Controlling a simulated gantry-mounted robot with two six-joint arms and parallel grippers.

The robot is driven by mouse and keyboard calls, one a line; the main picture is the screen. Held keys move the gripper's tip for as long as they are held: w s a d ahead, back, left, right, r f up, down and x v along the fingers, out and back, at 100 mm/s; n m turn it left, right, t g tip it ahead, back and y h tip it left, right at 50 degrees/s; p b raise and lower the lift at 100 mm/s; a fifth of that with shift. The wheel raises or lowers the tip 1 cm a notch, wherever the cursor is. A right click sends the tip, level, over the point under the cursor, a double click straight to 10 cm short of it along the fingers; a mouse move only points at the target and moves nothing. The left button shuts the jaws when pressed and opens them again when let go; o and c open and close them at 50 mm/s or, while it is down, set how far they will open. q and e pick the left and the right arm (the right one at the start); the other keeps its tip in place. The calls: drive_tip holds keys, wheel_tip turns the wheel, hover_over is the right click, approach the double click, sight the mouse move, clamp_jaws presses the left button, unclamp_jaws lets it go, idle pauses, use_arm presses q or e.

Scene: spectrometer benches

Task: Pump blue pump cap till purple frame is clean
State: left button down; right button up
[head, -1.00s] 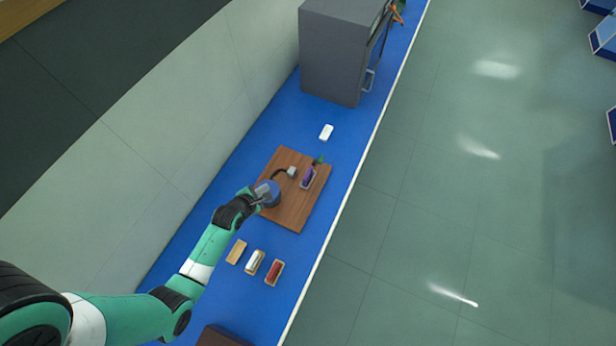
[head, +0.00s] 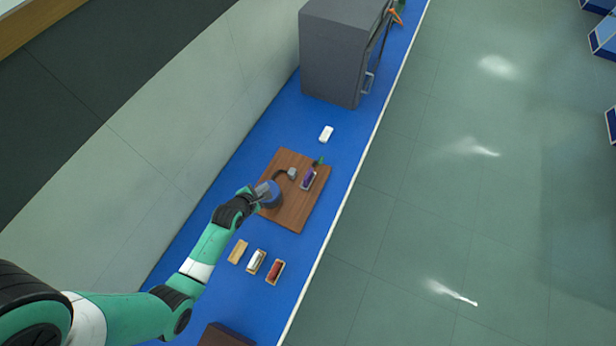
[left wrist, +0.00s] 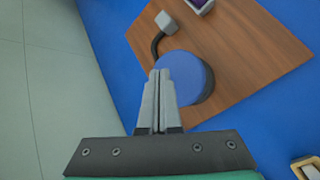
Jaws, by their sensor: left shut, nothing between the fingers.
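The blue pump cap (head: 272,196) is round and stands on the wooden board (head: 303,213). It also shows in the left wrist view (left wrist: 190,75). A dark curved tube runs from it to a small grey block (head: 292,173). The purple frame (head: 309,176) lies on the board to the right of that block; only its edge shows in the left wrist view (left wrist: 200,4). My left gripper (head: 263,194) is shut and empty, with its fingertips (left wrist: 158,72) over the left side of the cap. I cannot tell whether they touch it. My right gripper is not in view.
Three small trays (head: 237,252) lie in front of the board, one with a white item and one with a red item. A white object (head: 326,134) lies behind the board. A large grey box (head: 335,60) stands farther back on the blue bench (head: 230,175).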

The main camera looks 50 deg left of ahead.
use_arm(q)
drive_tip(key=shift+r, duration=0.1)
wheel_tip(320, 180, up, 6)
drive_tip(key=p, duration=0.6)
idle(0.5)
